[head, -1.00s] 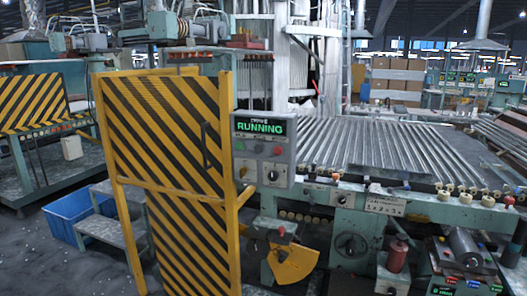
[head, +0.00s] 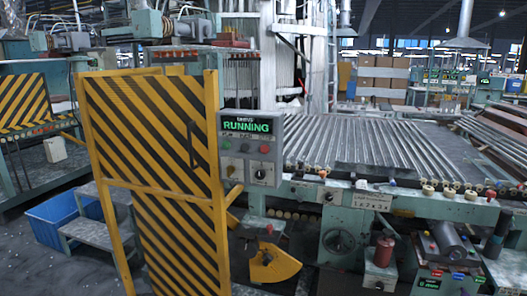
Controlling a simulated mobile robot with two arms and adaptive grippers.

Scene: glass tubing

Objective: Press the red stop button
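A grey control box (head: 249,172) stands at the right edge of a yellow-and-black striped gate, near the middle of the head view. Its display (head: 246,126) reads RUNNING in green. Below the display, a red button (head: 265,149) sits on the right and a green button (head: 227,146) on the left. A black rotary knob (head: 260,173) is under the red button. Nothing covers the red button. Neither of my grippers is in view.
The striped gate (head: 150,130) stands left of the control box. A roller table (head: 390,145) carrying glass tubes is to the right. A blue bin (head: 55,218) and a grey step (head: 88,235) are on the floor at left. Bare floor shows at lower left.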

